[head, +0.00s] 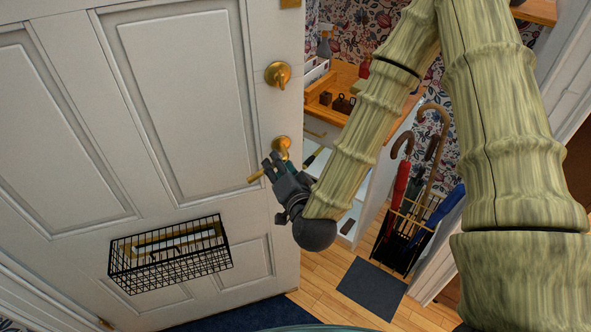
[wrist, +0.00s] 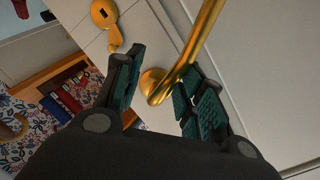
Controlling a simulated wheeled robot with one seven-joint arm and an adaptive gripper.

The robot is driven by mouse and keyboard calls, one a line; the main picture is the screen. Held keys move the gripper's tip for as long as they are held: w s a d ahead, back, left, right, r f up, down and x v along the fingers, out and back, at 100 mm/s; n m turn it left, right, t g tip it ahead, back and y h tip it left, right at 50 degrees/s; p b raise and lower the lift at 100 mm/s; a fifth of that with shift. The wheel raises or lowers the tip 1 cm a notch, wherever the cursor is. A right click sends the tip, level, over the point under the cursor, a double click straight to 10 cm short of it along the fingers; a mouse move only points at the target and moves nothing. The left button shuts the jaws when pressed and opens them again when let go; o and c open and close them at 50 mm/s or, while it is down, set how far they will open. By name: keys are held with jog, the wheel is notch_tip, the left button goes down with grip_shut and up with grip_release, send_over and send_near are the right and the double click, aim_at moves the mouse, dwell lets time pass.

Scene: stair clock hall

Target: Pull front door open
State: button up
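The white panelled front door (head: 180,95) fills the left of the head view, its right edge upright beside the shelving. Its brass lever handle (head: 257,176) sits low near that edge, partly hidden by my gripper (head: 273,165). In the wrist view, the lever (wrist: 201,45) runs between the two spread fingers of my gripper (wrist: 160,92), closer to the right finger. The left finger is clear of the lever. I cannot tell whether the right finger touches it. A brass knob lock (head: 278,74) sits above the lever and shows in the wrist view (wrist: 104,14).
A black wire basket (head: 172,262) hangs on the door. Right of the door are a wooden-topped shelf unit (head: 345,75) and an umbrella stand (head: 398,243). A dark mat (head: 371,289) lies on the wooden floor (head: 322,268); a blue mat (head: 240,317) lies below the door.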

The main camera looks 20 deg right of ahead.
jog(key=shift+s+d+r+p, duration=0.15)
jog(key=shift+s+p, duration=0.1)
jog(key=shift+p, duration=0.15)
jog(key=s+p, duration=0.1)
jog(key=p, duration=0.1)
jog(key=s+d+p, duration=0.1)
jog(key=p, duration=0.1)
jog(key=s+d+p, duration=0.1)
jog(key=s+p, duration=0.1)
jog(key=shift+d+r, duration=0.2)
jog(key=shift+r, duration=0.1)
dwell(0.5)
jog(key=shift+o, duration=0.6)
